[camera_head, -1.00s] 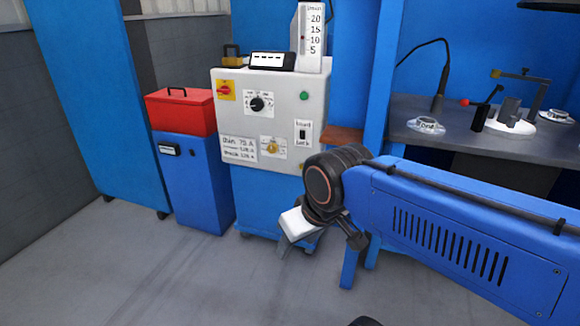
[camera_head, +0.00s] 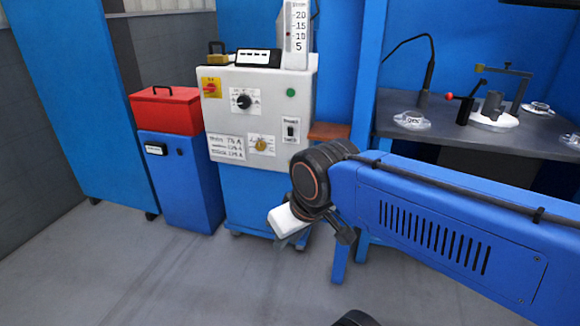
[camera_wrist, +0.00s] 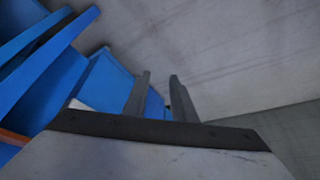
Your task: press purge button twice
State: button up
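A white control panel (camera_head: 267,126) on a blue cabinet stands left of my arm in the head view. A small round green button (camera_head: 291,92) sits at its upper right; I cannot read a purge label on it. The panel also has a red switch on a yellow plate (camera_head: 211,88), a black knob (camera_head: 244,101), a yellowish knob (camera_head: 261,145) and a toggle switch (camera_head: 291,130). My gripper (camera_wrist: 159,97) shows two grey fingers apart with nothing between them in the wrist view. It hangs below and in front of the panel, apart from the button.
A red box (camera_head: 166,112) sits on a blue unit (camera_head: 187,185) left of the panel. A grey bench (camera_head: 420,133) with small fixtures is at the right. A gauge (camera_head: 299,30) stands above the panel. Open grey floor (camera_head: 130,275) lies in front.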

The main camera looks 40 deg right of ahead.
grip_shut()
dwell(1.4)
